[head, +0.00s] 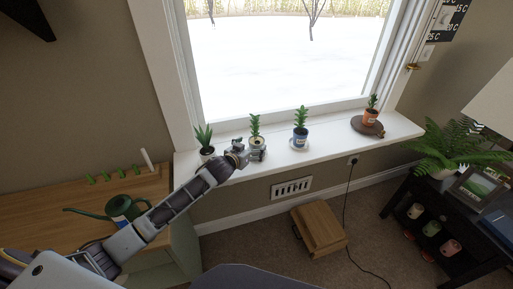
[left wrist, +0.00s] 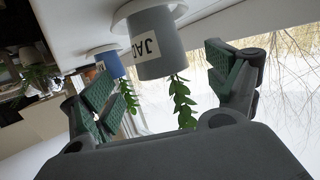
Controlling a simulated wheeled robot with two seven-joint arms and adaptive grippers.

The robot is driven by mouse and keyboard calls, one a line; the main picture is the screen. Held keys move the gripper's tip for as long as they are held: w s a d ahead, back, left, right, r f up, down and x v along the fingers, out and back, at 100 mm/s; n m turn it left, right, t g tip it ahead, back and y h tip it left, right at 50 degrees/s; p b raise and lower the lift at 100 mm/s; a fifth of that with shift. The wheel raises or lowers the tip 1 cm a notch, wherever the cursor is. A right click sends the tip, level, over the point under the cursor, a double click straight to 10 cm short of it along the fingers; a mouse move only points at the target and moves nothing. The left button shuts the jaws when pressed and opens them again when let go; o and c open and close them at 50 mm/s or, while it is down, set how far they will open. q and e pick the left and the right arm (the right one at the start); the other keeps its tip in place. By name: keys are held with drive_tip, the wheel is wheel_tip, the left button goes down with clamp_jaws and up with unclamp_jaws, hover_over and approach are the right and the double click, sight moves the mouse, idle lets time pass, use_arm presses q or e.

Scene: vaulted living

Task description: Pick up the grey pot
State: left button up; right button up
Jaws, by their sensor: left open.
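The grey pot (left wrist: 160,45) has a white label with dark letters and holds a green leafy plant. It stands on a pale saucer and looks upside down in the left wrist view. In the head view the pot (head: 257,142) stands on the white windowsill (head: 345,137), partly hidden by my left gripper (head: 249,149). That gripper is open, and its green-padded fingers in the left wrist view (left wrist: 168,78) are spread on either side of the pot and plant, with gaps visible. My right gripper is not in view.
A blue pot (head: 300,140) stands close to the right, and an aloe pot (head: 206,152) close to the left. A terracotta pot (head: 370,116) sits on a brown round board (head: 360,126). A green watering can (head: 121,208) stands on the wooden cabinet.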

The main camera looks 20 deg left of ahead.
sight(256, 141)
use_arm(q)
drive_tip(key=shift+w, duration=0.3)
drive_tip(key=shift+w+d, duration=0.15)
drive_tip(key=shift+w, duration=0.6)
drive_tip(key=shift+x, duration=0.9)
drive_tip(key=shift+w+d+f, duration=0.15)
drive_tip(key=shift+w, duration=0.55)
drive_tip(key=c, duration=1.4)
drive_tip(key=shift+w, duration=0.1)
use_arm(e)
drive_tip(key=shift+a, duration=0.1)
